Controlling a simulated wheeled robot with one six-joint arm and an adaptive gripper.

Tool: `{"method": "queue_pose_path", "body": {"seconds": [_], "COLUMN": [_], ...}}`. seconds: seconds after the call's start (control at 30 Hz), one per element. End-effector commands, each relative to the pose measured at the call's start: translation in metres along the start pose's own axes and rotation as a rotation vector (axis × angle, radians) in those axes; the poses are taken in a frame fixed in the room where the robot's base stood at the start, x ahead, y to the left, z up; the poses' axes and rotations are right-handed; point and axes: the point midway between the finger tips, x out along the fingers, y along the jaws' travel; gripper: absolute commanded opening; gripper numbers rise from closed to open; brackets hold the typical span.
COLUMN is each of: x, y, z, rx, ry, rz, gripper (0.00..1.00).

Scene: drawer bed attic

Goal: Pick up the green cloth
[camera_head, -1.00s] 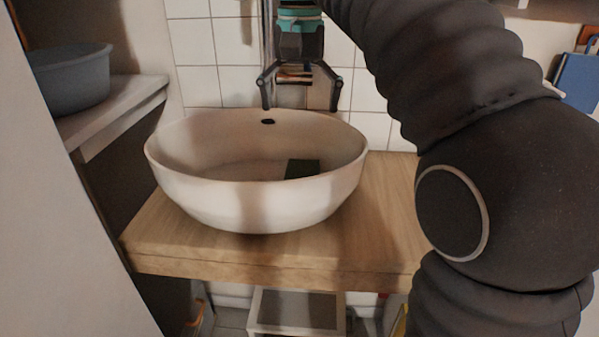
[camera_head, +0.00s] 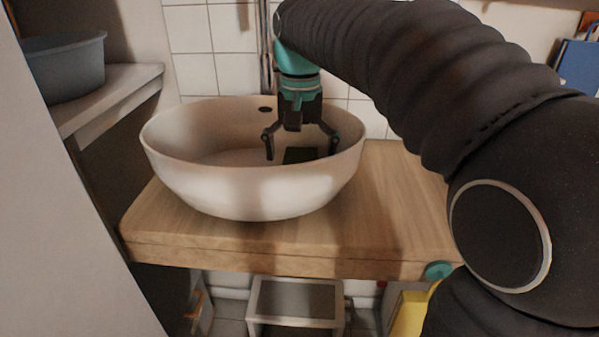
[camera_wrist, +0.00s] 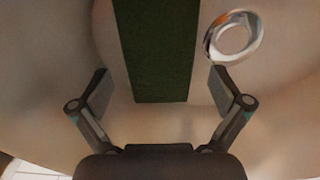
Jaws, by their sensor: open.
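The green cloth (camera_head: 300,156) lies inside the white basin, towards its right side; its lower part is hidden by the basin's front rim. In the wrist view the dark green cloth (camera_wrist: 157,50) is a long flat strip, its near end just beyond my fingertips. My gripper (camera_head: 301,155) points down inside the basin, above the cloth. In the wrist view my gripper (camera_wrist: 160,78) is open, with one finger on each side of the cloth's line and nothing held. I cannot tell the exact height between fingertips and cloth.
The white basin (camera_head: 255,190) stands on a wooden counter (camera_head: 385,220), its walls around my gripper. A metal drain ring (camera_wrist: 232,38) shows right of the cloth. A grey tub (camera_head: 65,68) sits on a shelf at left. A tiled wall (camera_head: 205,50) is behind.

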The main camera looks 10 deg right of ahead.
Motion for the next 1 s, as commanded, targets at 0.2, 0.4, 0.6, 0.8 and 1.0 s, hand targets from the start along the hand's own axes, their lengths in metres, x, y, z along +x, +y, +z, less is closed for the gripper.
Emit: {"method": "queue_pose_path", "body": {"seconds": [0.2,0.4,0.6,0.8,1.0], "x": [0.0124,0.0122,0.0122,0.0124,0.0063], "y": [0.0,-0.0001,0.0,-0.0001,-0.0002], "z": [0.0001,0.0001,0.0001,0.0001,-0.0002], "rx": [0.0,0.0,0.0,0.0,0.0], "ry": [0.001,0.0,0.0,0.0,0.0], "rz": [0.0,0.0,0.0,0.0,0.0], "gripper": [1.0,0.93,0.42,0.36,0.36]}}
